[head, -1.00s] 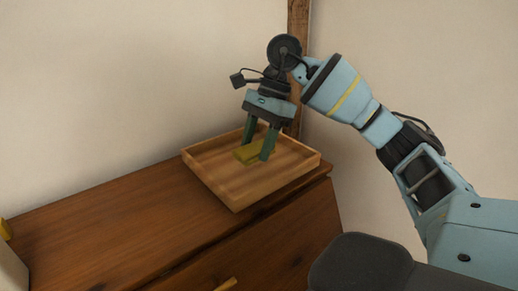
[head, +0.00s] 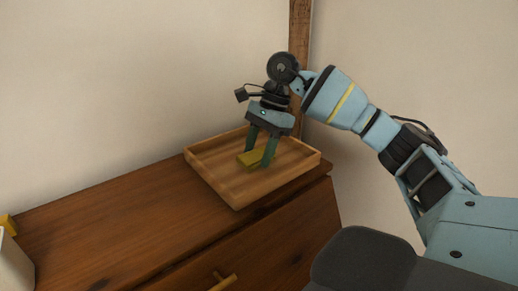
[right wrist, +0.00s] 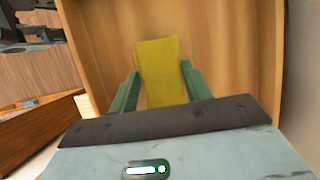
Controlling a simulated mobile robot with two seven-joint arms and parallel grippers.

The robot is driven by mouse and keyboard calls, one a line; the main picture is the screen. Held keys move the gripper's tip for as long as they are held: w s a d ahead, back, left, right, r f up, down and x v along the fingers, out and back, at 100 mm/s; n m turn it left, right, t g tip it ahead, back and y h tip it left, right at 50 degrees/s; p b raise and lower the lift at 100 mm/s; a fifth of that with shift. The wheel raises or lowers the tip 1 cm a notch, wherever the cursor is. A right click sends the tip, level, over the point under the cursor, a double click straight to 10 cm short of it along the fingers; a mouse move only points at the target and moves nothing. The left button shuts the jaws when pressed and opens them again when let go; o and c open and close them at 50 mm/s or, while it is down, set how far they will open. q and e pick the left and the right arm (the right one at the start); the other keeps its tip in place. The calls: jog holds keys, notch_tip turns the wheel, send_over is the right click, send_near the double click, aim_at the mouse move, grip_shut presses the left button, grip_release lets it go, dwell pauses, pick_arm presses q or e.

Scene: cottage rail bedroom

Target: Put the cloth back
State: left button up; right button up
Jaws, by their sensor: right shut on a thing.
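The cloth (head: 248,159) is a small yellow folded piece inside a shallow wooden tray (head: 232,197). In the right wrist view the cloth (right wrist: 157,66) lies between the two green fingers, over the tray's wooden floor (right wrist: 215,50). My right gripper (head: 258,160) is low over the tray with its fingers on either side of the cloth, shut on it. I cannot tell whether the cloth's underside touches the tray floor.
The tray stands on a dark wooden dresser (head: 110,215) at its far right end, near the wall corner. A yellow object (head: 8,224) and a pale object (head: 12,262) show at the left edge. The dresser top between is clear.

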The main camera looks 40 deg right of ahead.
jog(key=shift+f, duration=0.2)
jog(key=o, duration=0.9)
jog(key=shift+o, duration=0.2)
jog(key=shift+r, duration=0.15)
